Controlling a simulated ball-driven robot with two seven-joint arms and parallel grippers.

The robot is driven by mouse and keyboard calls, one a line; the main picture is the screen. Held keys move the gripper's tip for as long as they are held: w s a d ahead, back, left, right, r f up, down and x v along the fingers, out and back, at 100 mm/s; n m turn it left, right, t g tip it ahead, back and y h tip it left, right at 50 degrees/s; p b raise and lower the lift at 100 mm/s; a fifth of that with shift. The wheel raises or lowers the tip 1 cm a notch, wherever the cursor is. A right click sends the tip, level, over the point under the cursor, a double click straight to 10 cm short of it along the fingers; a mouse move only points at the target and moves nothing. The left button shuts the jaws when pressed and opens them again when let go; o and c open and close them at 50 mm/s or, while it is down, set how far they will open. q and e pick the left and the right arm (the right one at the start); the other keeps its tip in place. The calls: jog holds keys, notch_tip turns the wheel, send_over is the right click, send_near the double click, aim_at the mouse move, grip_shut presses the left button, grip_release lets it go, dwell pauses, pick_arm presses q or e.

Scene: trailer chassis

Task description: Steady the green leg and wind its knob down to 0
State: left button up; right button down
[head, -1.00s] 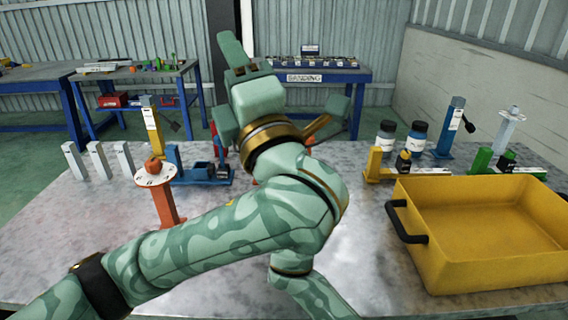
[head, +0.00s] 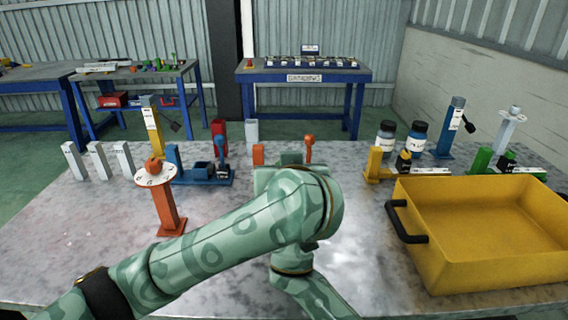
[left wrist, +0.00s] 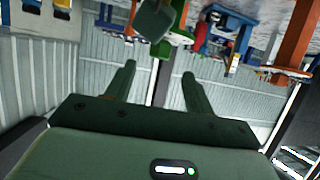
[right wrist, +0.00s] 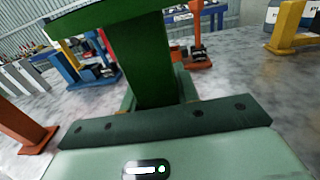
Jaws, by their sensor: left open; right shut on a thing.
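The green leg (right wrist: 148,55) fills the middle of the right wrist view, its wide flat top (right wrist: 95,14) above. My right gripper (right wrist: 155,88) is shut on its upright post below that top. In the head view my left arm hides the leg. My left gripper (left wrist: 159,72) shows in its wrist view with its fingers apart and nothing between them. A blocky grey-green piece (left wrist: 152,20) is just beyond its fingertips; I cannot tell whether it is the knob. The knob's reading is not visible.
An orange leg (head: 169,208) with an orange knob stands left on the table (head: 100,240). A yellow bin (head: 480,255) takes the right front. Pale blocks (head: 97,160), blue clamp (head: 205,172), yellow clamp (head: 375,165) and bottles (head: 417,138) stand behind. The left front is clear.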

pick_arm(q)
jog(key=x, duration=0.7)
jog(key=shift+w+f, duration=0.15)
jog(key=shift+w, duration=0.2)
jog(key=shift+c, duration=0.2)
jog(key=c, duration=0.9)
